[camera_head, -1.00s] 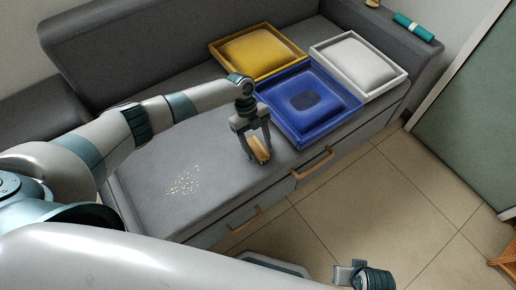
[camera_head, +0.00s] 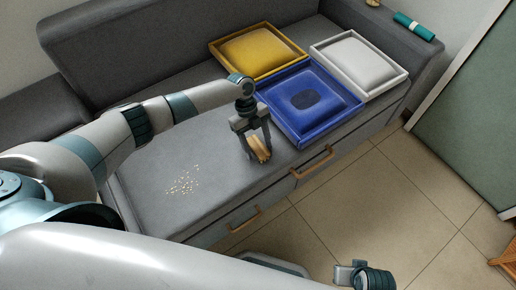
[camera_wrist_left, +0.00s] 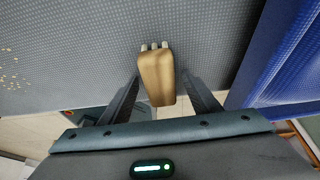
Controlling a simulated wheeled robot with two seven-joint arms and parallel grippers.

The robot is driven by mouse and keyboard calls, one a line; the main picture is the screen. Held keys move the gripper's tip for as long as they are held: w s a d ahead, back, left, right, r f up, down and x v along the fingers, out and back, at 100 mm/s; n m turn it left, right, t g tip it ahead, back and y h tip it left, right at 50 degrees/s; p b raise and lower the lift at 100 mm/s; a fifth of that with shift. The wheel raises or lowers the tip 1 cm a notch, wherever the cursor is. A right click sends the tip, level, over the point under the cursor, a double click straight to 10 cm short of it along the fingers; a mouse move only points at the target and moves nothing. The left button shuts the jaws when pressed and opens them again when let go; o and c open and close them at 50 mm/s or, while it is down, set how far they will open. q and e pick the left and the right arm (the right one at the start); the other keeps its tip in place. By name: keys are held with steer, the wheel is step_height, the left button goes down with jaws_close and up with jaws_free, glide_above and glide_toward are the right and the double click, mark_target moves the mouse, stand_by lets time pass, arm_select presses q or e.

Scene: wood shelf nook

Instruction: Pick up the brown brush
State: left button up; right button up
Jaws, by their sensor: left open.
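The brown brush (camera_head: 260,150) is on the grey bench seat near its front edge, beside the blue tray. In the left wrist view the brush (camera_wrist_left: 157,78) shows a tan wooden body with pale bristle tufts at its far end. My left gripper (camera_head: 257,156) points down over it with its fingers apart, one on each side of the brush. In the left wrist view gaps show between the brush and both fingers. Part of my right arm's end (camera_head: 350,274) shows at the bottom edge; its fingers cannot be made out.
A blue tray (camera_head: 327,133) with a blue cushion lies just right of my left gripper. A yellow tray (camera_head: 217,57) and a white tray (camera_head: 395,86) lie behind it. Pale crumbs (camera_head: 183,182) are scattered on the seat to the left. Drawer handles (camera_head: 313,167) stick out in front.

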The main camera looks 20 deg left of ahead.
mark_target(261, 149)
steer(key=shift+f, duration=0.1)
stand_by(0.3)
arm_select(q)
steer(key=c, duration=1.2)
arm_select(e)
steer(key=shift+s, duration=0.1)
